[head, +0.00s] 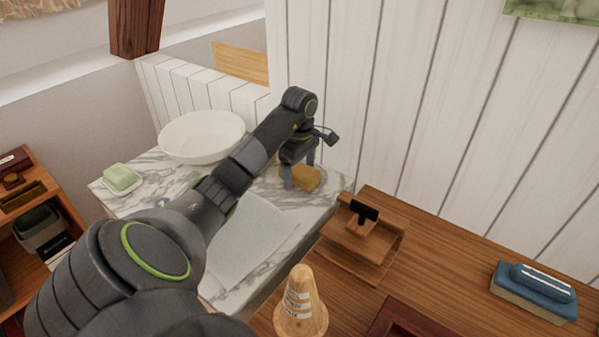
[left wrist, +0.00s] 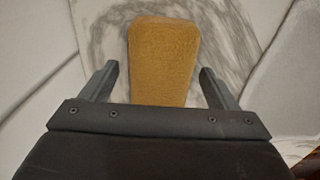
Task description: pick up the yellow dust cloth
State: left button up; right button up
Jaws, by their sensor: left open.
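The yellow dust cloth (head: 306,178) is a small mustard-yellow block shape lying on the marble top beside the white panelled wall. In the left wrist view the cloth (left wrist: 163,62) lies between and ahead of the two fingers. My left gripper (head: 299,180) points down at the cloth, with its fingers apart. In the left wrist view the left gripper (left wrist: 158,85) shows a gap on both sides of the cloth, and I see no contact. I cannot tell its exact height over the marble. My right gripper is not in view.
A white basin (head: 202,137) and a green soap on a dish (head: 121,179) stand on the marble top (head: 150,165). A pale towel (head: 250,240) lies in front. On the wooden top are a small wooden tray (head: 362,245), a wooden cone (head: 300,305) and a blue brush (head: 537,287).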

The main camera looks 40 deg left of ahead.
aim_at(300, 168)
pick_arm(q)
jog(key=c, duration=1.1)
jog(key=shift+r, duration=0.1)
jog(key=shift+r+p, duration=0.5)
jog(key=shift+r, duration=0.1)
notch_tip(300, 168, up, 9)
jog(key=p, duration=0.8)
jog(key=shift+f, duration=0.1)
